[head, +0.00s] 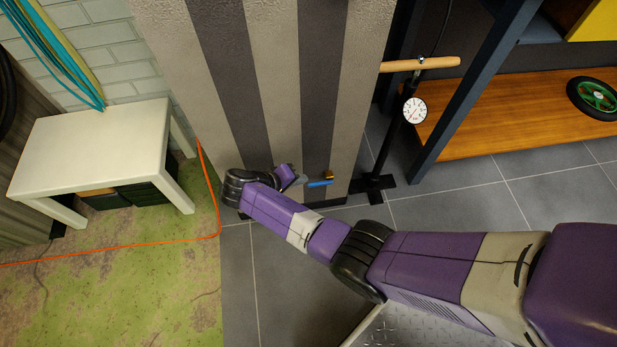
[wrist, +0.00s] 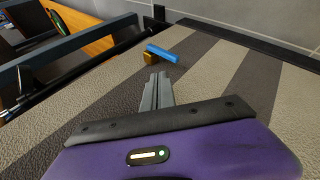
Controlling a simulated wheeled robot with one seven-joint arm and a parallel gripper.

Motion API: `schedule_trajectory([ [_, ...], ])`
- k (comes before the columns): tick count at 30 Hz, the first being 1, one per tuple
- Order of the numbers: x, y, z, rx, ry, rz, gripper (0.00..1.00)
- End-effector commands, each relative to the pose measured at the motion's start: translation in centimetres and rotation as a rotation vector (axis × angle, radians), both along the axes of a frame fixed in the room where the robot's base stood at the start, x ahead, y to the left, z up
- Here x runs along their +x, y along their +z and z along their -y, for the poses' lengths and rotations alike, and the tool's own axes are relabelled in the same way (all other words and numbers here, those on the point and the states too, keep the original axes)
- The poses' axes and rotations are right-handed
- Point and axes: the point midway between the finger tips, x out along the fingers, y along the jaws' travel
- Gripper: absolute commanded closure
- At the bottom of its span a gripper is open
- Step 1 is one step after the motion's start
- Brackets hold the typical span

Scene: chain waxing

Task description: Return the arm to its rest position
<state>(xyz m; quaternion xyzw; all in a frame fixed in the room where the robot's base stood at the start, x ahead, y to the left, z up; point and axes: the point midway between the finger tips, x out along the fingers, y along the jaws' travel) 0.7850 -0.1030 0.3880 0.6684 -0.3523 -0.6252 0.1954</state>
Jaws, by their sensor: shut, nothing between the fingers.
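My arm stretches from the lower right of the head view to a striped pillar. My gripper (head: 301,180) is at the pillar's lower part, and its fingers also show in the wrist view (wrist: 158,78). The fingers are together with nothing between them. Just beyond the fingertips is a small item with a blue bar (head: 320,184) and a brass-coloured block (head: 329,174). In the wrist view the blue bar (wrist: 164,54) and brass block (wrist: 149,59) lie ahead of the fingertips, apart from them. I cannot tell how this item is fixed.
The striped pillar (head: 265,70) stands close to my gripper. To its right are a floor pump (head: 396,130) and a wooden shelf (head: 500,100) with a green wheel (head: 597,97). A white bench (head: 90,145) and orange cable (head: 120,247) are left. Grey floor (head: 445,205) is clear.

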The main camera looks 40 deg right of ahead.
Motion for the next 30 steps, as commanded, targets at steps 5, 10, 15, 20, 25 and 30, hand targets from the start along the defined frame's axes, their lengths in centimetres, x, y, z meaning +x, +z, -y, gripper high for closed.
schedule_trajectory([
  [5,0.7,2.0,-3.2,0.001,0.004,0.003,1.00],
  [10,1.0,2.9,-4.9,0.000,0.004,0.004,1.00],
  [15,1.1,3.2,-5.6,0.000,0.003,0.003,1.00],
  [20,1.1,3.2,-5.6,0.000,0.003,0.003,1.00],
  [25,2.1,2.8,-5.9,0.020,0.056,0.009,1.00],
  [30,7.4,3.4,-8.7,0.133,0.215,0.131,1.00],
])
